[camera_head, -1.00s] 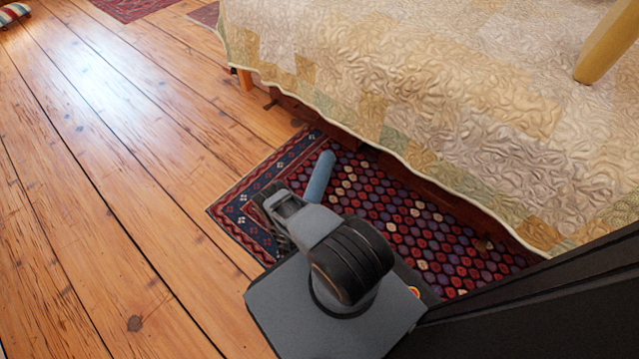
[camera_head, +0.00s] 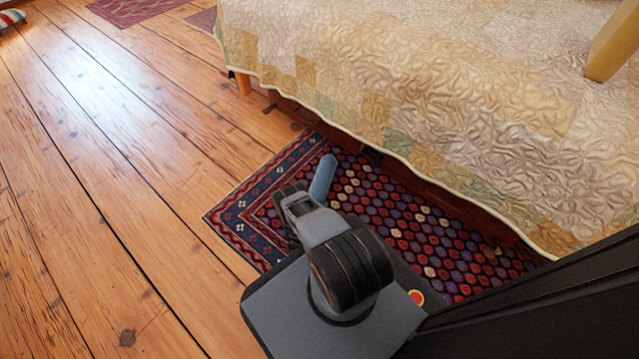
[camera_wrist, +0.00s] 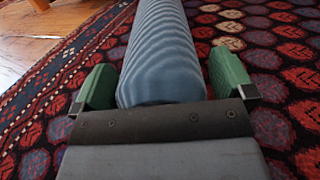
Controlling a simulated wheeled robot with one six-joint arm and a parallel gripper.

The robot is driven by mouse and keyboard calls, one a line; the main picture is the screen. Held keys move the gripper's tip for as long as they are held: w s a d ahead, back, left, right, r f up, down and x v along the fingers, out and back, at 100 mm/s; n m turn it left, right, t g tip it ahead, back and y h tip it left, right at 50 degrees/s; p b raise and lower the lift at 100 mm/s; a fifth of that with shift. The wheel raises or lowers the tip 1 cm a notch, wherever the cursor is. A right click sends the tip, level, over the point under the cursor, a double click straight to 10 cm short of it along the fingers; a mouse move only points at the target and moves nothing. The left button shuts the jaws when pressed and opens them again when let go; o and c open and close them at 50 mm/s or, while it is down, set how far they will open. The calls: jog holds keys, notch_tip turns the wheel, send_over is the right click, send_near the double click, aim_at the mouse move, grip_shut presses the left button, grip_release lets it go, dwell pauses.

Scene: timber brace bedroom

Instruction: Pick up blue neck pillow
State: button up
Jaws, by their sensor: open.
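The blue neck pillow (camera_head: 322,177) is a blue, ribbed roll lying on the patterned rug beside the bed. In the wrist view the pillow (camera_wrist: 160,50) stretches away from my gripper, its near end between the two green fingers. My gripper (camera_wrist: 162,88) is open, with one finger on each side of the roll. A gap shows at the left finger; the right finger is close to the roll, and I cannot tell whether it touches. In the head view my arm hides the near end of the pillow and most of my gripper (camera_head: 290,200).
The red and dark blue rug (camera_head: 400,205) lies on a plank floor (camera_head: 120,200). The bed's quilt (camera_head: 400,80) overhangs the rug's far side, close to the pillow. Open floor lies to the left. A striped cushion (camera_head: 10,18) is at the far left.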

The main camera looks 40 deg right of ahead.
jog(key=shift+w+d, duration=0.15)
jog(key=shift+d, duration=0.15)
jog(key=shift+a, duration=0.1)
jog(key=shift+c, duration=1.4)
jog(key=c, duration=0.7)
